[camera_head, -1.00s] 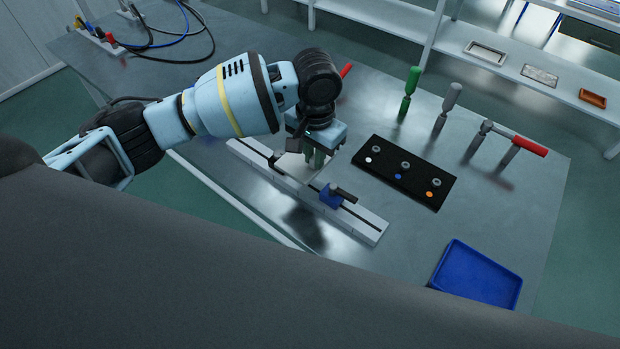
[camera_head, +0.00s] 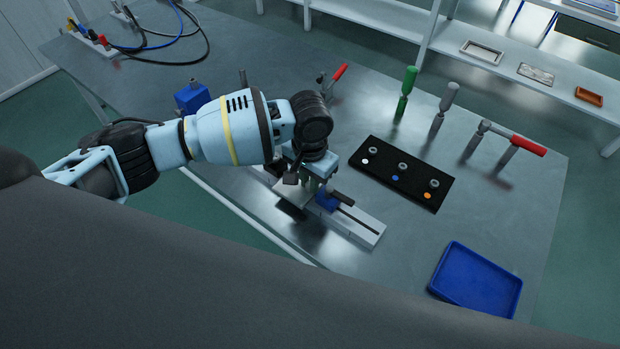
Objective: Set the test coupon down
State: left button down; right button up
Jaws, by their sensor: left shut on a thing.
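My left gripper (camera_head: 312,183) is shut and points down over the pale slotted rail (camera_head: 362,230), close to the blue slider block (camera_head: 327,201). A pale flat piece (camera_head: 288,192), which looks like the test coupon, shows at the gripper's left, partly hidden by the gripper. A dark patch lies just below the piece, and I cannot tell whether the piece touches the rail or table. My arm hides the far end of the rail. My right gripper is not in view.
A black board (camera_head: 402,173) with grey knobs and coloured dots lies right of the rail. A blue tray (camera_head: 476,279) sits at the table's near right. Green (camera_head: 405,92), grey (camera_head: 444,107) and red-handled (camera_head: 515,140) tools stand behind. A blue box (camera_head: 192,97) stands behind my arm.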

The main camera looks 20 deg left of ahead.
pick_arm(q)
jog(key=shift+f, duration=0.1)
jog(key=c, duration=1.7)
grip_release()
notch_tip(320, 180, up, 7)
jog(key=shift+f+p, duration=0.1)
jog(key=shift+p, duration=0.2)
jog(key=shift+r, duration=0.45)
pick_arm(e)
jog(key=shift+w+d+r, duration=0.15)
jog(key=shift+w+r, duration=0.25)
